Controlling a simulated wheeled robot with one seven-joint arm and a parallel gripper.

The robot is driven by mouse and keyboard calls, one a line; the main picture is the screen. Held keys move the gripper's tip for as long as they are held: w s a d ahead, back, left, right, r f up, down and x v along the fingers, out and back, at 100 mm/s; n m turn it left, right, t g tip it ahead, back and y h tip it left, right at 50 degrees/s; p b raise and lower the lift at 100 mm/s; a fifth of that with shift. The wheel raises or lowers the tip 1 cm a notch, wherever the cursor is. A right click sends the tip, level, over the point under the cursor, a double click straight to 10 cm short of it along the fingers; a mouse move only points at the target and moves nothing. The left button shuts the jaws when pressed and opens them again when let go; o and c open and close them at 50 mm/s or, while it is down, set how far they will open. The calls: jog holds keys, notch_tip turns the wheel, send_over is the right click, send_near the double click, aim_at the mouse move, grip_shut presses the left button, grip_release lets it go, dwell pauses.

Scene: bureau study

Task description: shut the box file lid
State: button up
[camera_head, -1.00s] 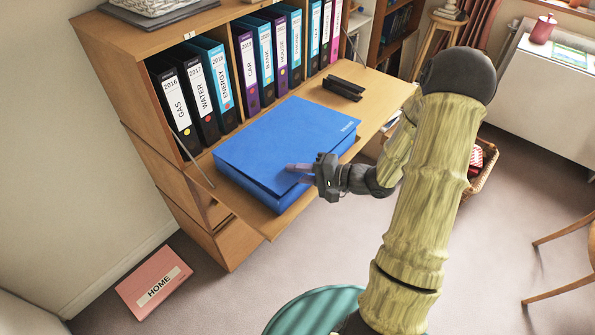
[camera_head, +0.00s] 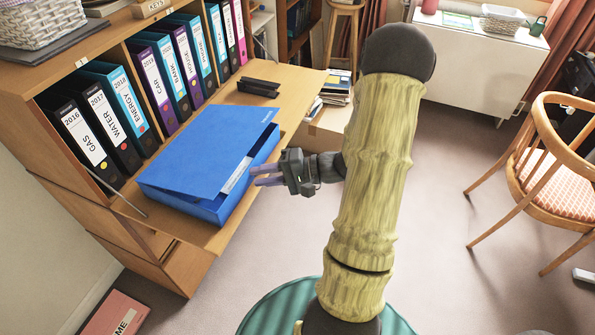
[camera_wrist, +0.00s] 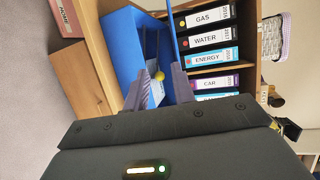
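The blue box file (camera_head: 215,208) lies on the fold-down desk flap. Its lid (camera_head: 210,150) is partly raised, hinged on the side towards the binders. White paper (camera_head: 236,175) shows in the gap on the right side. My gripper (camera_head: 256,175) is just right of the box file, level with the gap, its fingers pointing at it. The fingers are apart with nothing between them. In the wrist view, my gripper (camera_wrist: 158,92) faces the open side of the box file (camera_wrist: 122,42). The lid (camera_wrist: 172,38) shows nearly edge-on, and a yellow round part (camera_wrist: 159,75) shows inside.
A row of labelled binders (camera_head: 125,108) stands in the bureau behind the box file. A black hole punch or stapler (camera_head: 258,87) lies on the flap (camera_head: 290,95) at the far end. A pink HOME file (camera_head: 115,312) is on the floor. A wooden chair (camera_head: 545,175) stands at right.

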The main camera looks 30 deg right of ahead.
jog(key=v, duration=0.8)
jog(key=shift+s+d, duration=0.2)
jog(key=shift+r, duration=0.1)
jog(key=shift+a+r, duration=0.1)
jog(key=shift+r, duration=0.05)
jog(key=c, duration=0.5)
jog(key=s+a+r+g+p, duration=0.1)
jog(key=a+r+g+p, duration=0.1)
jog(key=p, duration=0.1)
jog(key=s+a+r+n+g+h+p, duration=0.1)
jog(key=a+r+g+p, duration=0.1)
jog(key=a+p, duration=0.1)
jog(key=s+a+r+n+g+h+p, duration=0.1)
jog(key=a+r+g+p, duration=0.1)
jog(key=g+p, duration=0.1)
jog(key=shift+s+a+r, duration=0.3)
jog(key=shift+a, duration=0.05)
grip_shut()
jog(key=a+r+n+h+p, duration=0.2)
jog(key=r+h+p, duration=0.3)
jog(key=r+p, duration=0.5)
jog(key=a+r+n+h+p, duration=0.3)
jog(key=r+h+p, duration=0.3)
jog(key=r+p, duration=0.5)
notch_tip(320, 180, up, 3)
jog(key=shift+s+a+f+n+t+p, duration=0.1)
jog(key=shift+s+a+n+t+p, duration=0.2)
jog(key=shift+n+t, duration=0.1)
